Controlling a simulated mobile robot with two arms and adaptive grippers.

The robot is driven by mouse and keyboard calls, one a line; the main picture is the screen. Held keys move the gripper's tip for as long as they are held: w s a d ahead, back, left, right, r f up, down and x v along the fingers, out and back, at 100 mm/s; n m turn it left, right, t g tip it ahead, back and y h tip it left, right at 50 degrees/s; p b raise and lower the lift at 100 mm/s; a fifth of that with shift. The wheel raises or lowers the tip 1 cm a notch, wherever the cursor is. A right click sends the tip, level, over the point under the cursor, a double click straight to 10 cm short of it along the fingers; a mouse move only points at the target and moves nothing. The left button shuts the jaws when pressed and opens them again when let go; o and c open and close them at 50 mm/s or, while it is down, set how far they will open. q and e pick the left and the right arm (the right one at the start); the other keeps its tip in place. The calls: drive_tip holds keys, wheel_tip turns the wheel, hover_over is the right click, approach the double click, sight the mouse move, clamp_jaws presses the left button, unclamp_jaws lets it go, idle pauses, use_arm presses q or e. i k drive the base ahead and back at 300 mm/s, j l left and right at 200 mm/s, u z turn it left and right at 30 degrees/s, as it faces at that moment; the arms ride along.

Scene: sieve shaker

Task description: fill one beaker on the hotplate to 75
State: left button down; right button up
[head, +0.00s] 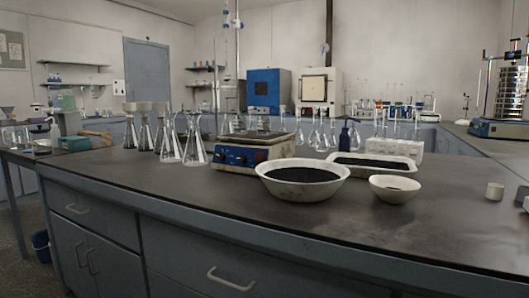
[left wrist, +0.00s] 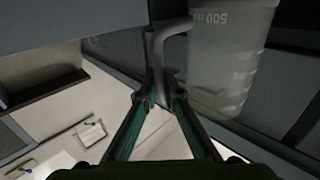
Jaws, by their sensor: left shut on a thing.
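The hotplate (head: 236,158), blue-fronted with knobs, stands on the dark bench in the head view. Clear glassware shows at and behind its top; I cannot tell whether a beaker stands on the plate. In the left wrist view, my left gripper (left wrist: 161,90) is shut on the handle of a translucent jug (left wrist: 225,60) with raised graduations and a "500" mark. The jug is beside the fingers, its top cut off by the picture edge. Its contents cannot be made out. Neither gripper shows in the head view, and my right gripper is in no view.
Conical flasks (head: 194,150) stand left of the hotplate. A large bowl of dark grains (head: 302,190), a small bowl (head: 395,193) and a white tray (head: 400,163) stand to its right. A sieve shaker (head: 500,128) stands far right. The bench front is clear.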

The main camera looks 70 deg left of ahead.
sight(240, 121)
drive_tip(key=u, duration=2.05)
drive_tip(key=j, duration=0.35)
drive_tip(key=i+z, duration=0.05)
